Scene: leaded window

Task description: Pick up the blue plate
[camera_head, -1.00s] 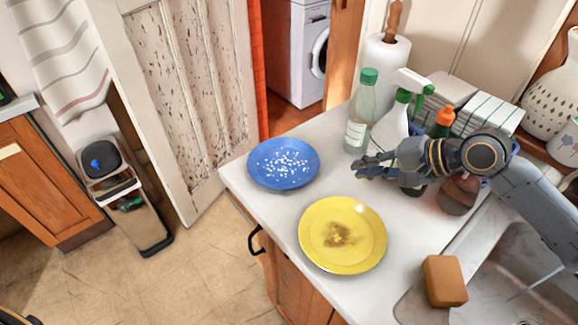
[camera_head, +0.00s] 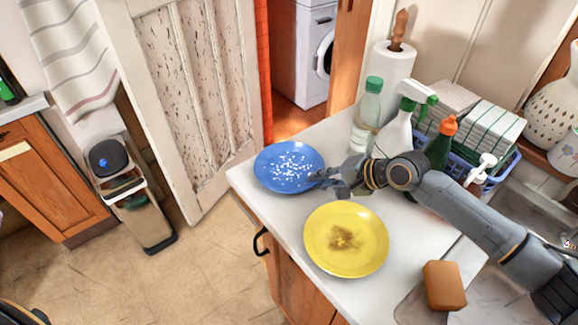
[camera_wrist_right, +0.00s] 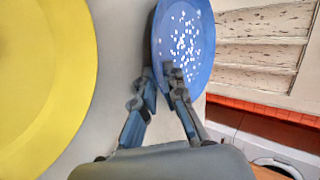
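The blue plate (camera_head: 275,175), with white specks on it, lies at the counter's left corner. It shows upright at the top of the right wrist view (camera_wrist_right: 195,80). My right gripper (camera_head: 322,180) is at the plate's right edge, low over the counter. In the wrist view its two fingers (camera_wrist_right: 160,78) are apart, one just outside the plate's rim and one overlapping the plate. The rim runs between them; whether they touch it I cannot tell. My left gripper is not in view.
A yellow plate (camera_head: 370,215) with a brown stain lies in front of my right arm. A clear bottle (camera_head: 366,115), a spray bottle (camera_head: 397,132) and a blue basket (camera_head: 498,172) stand behind. A sponge (camera_head: 444,286) lies by the sink. The counter edge is near the blue plate.

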